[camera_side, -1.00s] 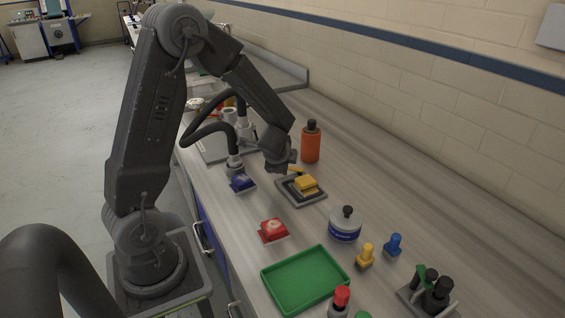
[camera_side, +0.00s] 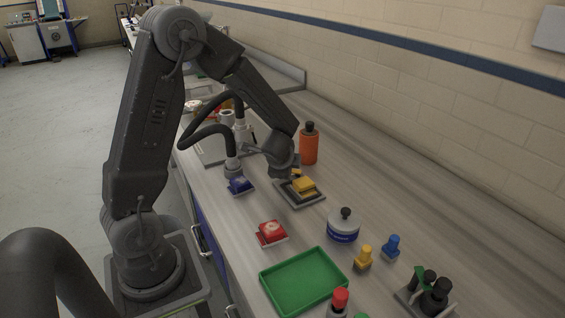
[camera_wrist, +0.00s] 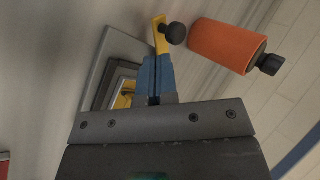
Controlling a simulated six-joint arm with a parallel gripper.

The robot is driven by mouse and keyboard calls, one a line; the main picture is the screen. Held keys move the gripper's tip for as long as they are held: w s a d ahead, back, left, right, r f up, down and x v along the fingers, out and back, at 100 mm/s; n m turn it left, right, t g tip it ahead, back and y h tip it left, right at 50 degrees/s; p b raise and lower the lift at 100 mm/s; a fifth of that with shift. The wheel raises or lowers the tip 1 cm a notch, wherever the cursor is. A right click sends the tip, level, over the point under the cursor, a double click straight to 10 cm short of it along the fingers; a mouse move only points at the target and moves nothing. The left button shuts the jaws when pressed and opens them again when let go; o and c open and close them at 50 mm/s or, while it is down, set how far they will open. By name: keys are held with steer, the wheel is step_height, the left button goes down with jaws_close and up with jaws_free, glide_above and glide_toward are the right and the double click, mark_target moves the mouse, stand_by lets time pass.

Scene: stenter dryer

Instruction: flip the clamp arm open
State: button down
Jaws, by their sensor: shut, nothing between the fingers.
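The clamp sits on a dark base with a pale grey border (camera_side: 312,201) on the bench. It has a yellow block (camera_side: 304,186). Its yellow clamp arm (camera_wrist: 159,36) with a black ball knob (camera_wrist: 174,33) shows just beyond my fingertips in the wrist view. My gripper (camera_wrist: 154,60) is shut and empty, its blue fingers together. The fingertips are at or very near the lower end of the visible yellow arm; I cannot tell whether they touch. My fingers and gripper body hide part of the clamp. In the side view my gripper (camera_side: 290,172) is low over the clamp's back-left side.
An orange bottle (camera_side: 309,148) stands close behind the clamp, and also shows in the wrist view (camera_wrist: 222,43).

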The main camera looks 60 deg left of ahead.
steer(key=s+d, duration=0.1)
steer(key=s+d+r, duration=0.1)
steer(key=shift+d, duration=0.4)
steer(key=v, duration=0.9)
steer(key=shift+r, duration=0.15)
steer(key=shift+d, duration=0.15)
